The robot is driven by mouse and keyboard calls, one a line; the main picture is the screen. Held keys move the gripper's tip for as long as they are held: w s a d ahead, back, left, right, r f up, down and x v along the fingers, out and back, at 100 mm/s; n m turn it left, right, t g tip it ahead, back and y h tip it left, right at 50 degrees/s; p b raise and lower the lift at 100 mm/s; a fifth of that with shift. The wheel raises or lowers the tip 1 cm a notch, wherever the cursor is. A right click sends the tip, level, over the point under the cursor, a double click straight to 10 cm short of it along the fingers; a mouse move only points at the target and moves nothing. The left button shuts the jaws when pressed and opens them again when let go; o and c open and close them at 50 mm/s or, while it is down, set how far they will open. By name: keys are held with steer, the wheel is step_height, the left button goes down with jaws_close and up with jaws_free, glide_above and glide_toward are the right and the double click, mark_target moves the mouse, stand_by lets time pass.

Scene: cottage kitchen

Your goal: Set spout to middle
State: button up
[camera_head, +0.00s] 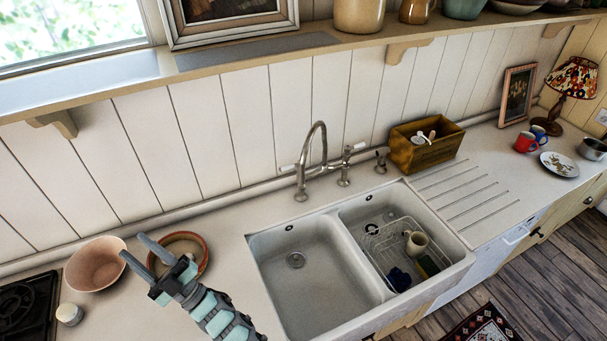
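The metal tap stands behind the double sink (252,262). Its tall curved spout (309,136) arches up and its end hangs down toward the right, in front of the wall planks. In this view the spout's end shows above the back rim, not over the open part of either basin. White-tipped handles sit on either side of the tap. My gripper (132,246) is over the counter left of the sink, well apart from the tap. Its two fingers are spread with nothing between them. It overlaps a rimmed bowl (201,246) in the picture.
A pink bowl (94,264), a small white jar (69,314) and a dark hob (28,304) are at left. The right basin holds a wire rack (384,249) with a mug (417,243). A wooden box (433,151) stands right of the tap. A shelf (235,67) overhangs the back.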

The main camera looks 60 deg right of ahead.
mark_target(302, 179)
steer(key=w+d+r+m+g+h+b, duration=0.1)
steer(key=d+m+h, duration=0.3)
steer(key=d, duration=0.5)
steer(key=w+d+r+m+g+h, duration=0.1)
steer(key=w+d+r+h, duration=0.1)
steer(key=d+h, duration=0.6)
steer(key=s+d+m+g+h+b, duration=0.1)
steer(key=s+d+m+g+h, duration=0.25)
steer(key=d, duration=0.45)
steer(key=s+d+m+g+h+b, duration=0.1)
steer(key=s+d+m+g+h, duration=0.25)
steer(key=d, duration=0.55)
steer(key=s+d+f+m+g+h, duration=0.2)
steer(key=s+d+f+m+g, duration=0.1)
steer(key=s+d+m+g, duration=0.25)
steer(key=s+d+f+m+g+y+b, duration=0.1)
steer(key=s+f+m+g+b, duration=0.1)
steer(key=s+f+m+g, duration=0.6)
steer(key=w+d+n, duration=0.1)
steer(key=d, duration=0.2)
steer(key=w+d+f+n+t+b, duration=0.1)
steer(key=d, duration=0.2)
steer(key=w+d+f+n, duration=0.1)
steer(key=d, duration=0.1)
steer(key=shift+w+d+f+n, duration=0.15)
steer(key=shift+d+n, duration=0.1)
steer(key=shift+d, duration=0.15)
steer(key=shift+b+x, duration=0.4)
steer(key=shift+x, duration=0.45)
steer(key=shift+w, duration=0.15)
